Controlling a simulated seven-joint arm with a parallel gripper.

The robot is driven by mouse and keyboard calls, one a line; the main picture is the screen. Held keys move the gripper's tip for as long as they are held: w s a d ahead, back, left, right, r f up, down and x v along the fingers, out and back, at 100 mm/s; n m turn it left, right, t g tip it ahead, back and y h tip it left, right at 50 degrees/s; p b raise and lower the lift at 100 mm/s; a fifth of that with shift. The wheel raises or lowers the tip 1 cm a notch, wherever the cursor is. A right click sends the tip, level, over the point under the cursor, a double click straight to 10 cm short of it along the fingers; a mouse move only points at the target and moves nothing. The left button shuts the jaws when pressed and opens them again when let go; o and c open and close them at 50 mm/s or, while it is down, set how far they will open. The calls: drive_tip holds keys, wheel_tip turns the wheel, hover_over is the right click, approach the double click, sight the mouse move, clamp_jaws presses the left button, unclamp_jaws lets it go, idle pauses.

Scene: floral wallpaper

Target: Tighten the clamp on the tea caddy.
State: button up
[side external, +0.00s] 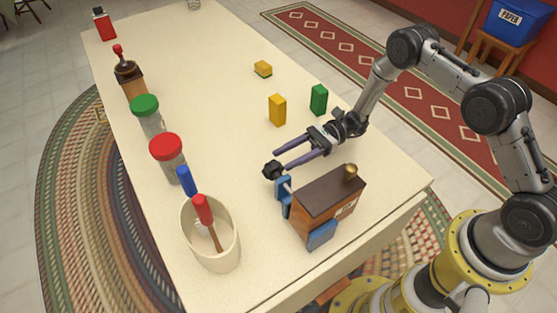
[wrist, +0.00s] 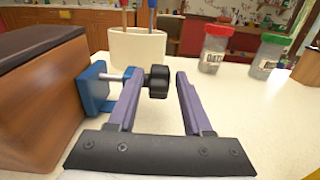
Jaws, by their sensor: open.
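The tea caddy (side external: 322,207) is a wooden box with a dark lid and a brass knob, near the table's front edge. It fills the left of the wrist view (wrist: 42,92). A blue clamp (side external: 320,238) grips it; its screw side shows in the wrist view (wrist: 95,88). A metal spindle leads to a black clamp knob (side external: 272,170). My gripper (side external: 279,160) is open, its purple fingers pointing at the knob. In the wrist view the knob (wrist: 157,82) appears between the fingertips, close to the left finger and apart from the right one. Contact is unclear.
A cream crock (side external: 212,257) with red- and blue-handled tools stands close beyond the clamp. Red-lidded (side external: 168,158) and green-lidded (side external: 147,115) jars line the far edge. Yellow (side external: 277,110) and green (side external: 319,100) blocks stand behind my gripper. The table's middle is clear.

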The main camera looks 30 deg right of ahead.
sight(277, 162)
drive_tip(key=shift+a, duration=1.65)
clamp_jaws()
